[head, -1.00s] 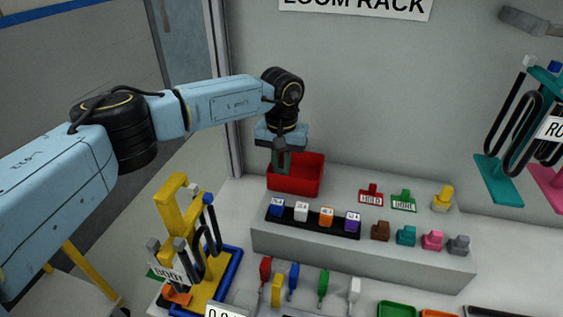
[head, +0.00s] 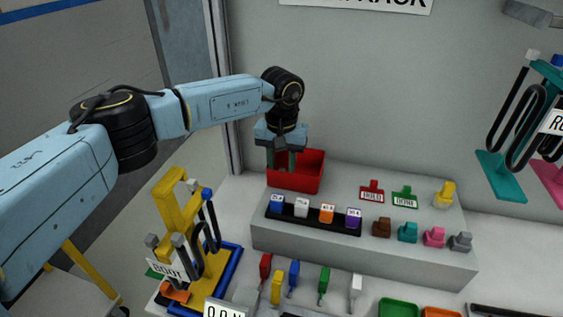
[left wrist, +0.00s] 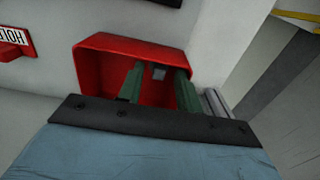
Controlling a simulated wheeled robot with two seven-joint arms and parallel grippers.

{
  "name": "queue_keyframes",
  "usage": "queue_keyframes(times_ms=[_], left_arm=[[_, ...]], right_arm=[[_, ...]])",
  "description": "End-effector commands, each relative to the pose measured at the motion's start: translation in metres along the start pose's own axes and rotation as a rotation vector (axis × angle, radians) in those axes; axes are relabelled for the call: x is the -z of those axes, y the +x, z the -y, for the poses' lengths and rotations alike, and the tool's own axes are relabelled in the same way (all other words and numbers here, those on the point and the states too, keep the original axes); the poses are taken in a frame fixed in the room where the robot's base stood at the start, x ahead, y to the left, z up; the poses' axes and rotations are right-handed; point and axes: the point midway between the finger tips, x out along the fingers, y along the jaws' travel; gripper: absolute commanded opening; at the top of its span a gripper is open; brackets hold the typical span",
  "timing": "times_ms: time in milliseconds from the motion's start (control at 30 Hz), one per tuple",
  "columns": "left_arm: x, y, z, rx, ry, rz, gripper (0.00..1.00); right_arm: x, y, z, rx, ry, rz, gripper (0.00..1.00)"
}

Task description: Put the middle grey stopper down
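My left gripper (head: 281,161) is over the red bin (head: 312,172), pointing down, with its two green fingers apart. In the left wrist view the fingers (left wrist: 157,85) reach into the bin's opening. A small grey block (left wrist: 158,73), which looks like the grey stopper, shows between them inside the bin. It looks free of both fingers, though its exact height over the floor of the bin is hard to tell. The head view hides it behind the bin wall and fingers. My right gripper is not in view.
The bin stands on a grey ledge (head: 350,249) with a row of lettered blocks (head: 302,208), coloured knobs and HOLD (head: 372,192) and DONE (head: 404,197) tags. A yellow stand (head: 172,215) with cables is at lower left. Teal and pink racks hang at right.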

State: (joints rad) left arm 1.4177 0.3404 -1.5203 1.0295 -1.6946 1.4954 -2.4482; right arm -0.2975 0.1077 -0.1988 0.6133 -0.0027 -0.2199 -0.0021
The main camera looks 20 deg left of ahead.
Motion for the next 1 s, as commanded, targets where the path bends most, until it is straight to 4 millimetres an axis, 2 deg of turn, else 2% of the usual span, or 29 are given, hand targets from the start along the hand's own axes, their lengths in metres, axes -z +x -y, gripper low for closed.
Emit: queue_keyframes(times_ms=[267, 433, 800, 1000], left_arm=[[0.0, -0.002, 0.0, 0.0, 0.0, 0.0, 0.35], [0.0, -0.017, 0.0, 0.0, 0.0, -0.001, 0.35], [0.001, -0.098, 0.0, -0.001, 0.0, -0.005, 0.35], [0.0, -0.125, 0.0, 0.0, 0.0, -0.002, 0.35]], right_arm=[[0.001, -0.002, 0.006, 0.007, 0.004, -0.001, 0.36], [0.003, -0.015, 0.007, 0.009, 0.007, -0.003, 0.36], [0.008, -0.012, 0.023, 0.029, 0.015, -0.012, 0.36], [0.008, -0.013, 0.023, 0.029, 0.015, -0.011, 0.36]])
